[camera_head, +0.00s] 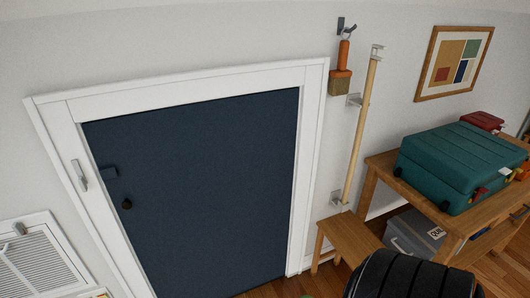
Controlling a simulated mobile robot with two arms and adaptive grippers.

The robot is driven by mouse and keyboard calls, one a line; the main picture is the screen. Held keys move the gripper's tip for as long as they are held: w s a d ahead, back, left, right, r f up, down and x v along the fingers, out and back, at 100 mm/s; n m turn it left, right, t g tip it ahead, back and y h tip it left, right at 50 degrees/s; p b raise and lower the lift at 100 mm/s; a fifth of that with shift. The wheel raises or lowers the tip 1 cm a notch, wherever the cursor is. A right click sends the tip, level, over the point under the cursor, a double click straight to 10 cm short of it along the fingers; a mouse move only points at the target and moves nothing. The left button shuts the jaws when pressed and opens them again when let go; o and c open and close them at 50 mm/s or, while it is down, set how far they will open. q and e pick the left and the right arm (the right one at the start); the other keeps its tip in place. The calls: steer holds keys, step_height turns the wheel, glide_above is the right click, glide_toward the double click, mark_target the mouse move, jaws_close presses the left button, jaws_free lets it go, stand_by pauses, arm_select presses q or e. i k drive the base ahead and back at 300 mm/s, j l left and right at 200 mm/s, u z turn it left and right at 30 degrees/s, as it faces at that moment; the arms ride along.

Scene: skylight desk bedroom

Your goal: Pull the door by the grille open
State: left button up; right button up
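A dark navy door (215,190) fills most of a white frame (190,87) in the wall. It looks shut or nearly so; I cannot tell whether there is a narrow gap. A light metal piece (79,175) is fixed on the left frame post. A white louvred grille (38,262) is in the wall at lower left, partly cut off. Neither of my grippers shows.
A wooden bench (350,238) and a table carrying a teal case (462,160) stand at the right. A grey bin (412,235) is beneath. A wooden pole (361,130) and an orange-handled brush (341,72) hang on the wall. A black ribbed object (408,277) is at the bottom.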

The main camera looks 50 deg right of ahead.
mark_target(200, 192)
steer(key=z, duration=1.15)
